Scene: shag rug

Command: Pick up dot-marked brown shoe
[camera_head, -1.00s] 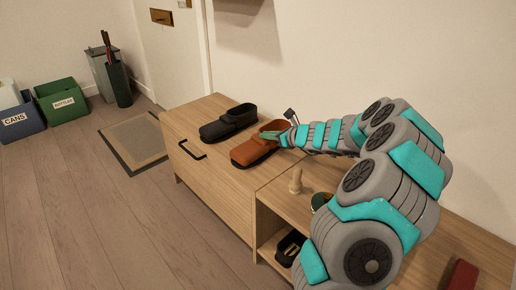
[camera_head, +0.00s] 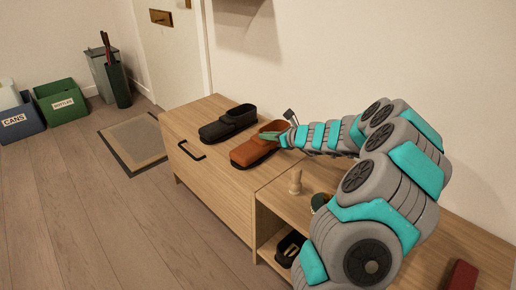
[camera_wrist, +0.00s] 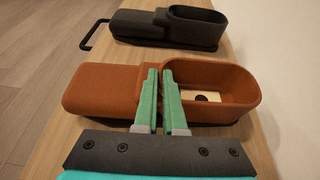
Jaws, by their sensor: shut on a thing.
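The brown shoe (camera_head: 250,153) sits on the wooden cabinet top beside a black shoe (camera_head: 227,124). In the wrist view the brown shoe (camera_wrist: 100,90) lies across the picture, its opening to the right. A pale patch with a black dot (camera_wrist: 201,97) shows inside it. My gripper (camera_head: 268,135) reaches it from the right. In the wrist view my gripper's green fingers (camera_wrist: 160,82) are close together at the near edge of the opening, shut on the shoe's wall. The exact contact is partly hidden by the fingers. No gap under the shoe is visible.
The black shoe (camera_wrist: 166,27) lies just beyond the brown one. A wooden peg-like object (camera_head: 295,182) stands on the cabinet (camera_head: 215,193) to the right, near a round green item (camera_head: 320,201). The wall is close behind. Open floor lies at left.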

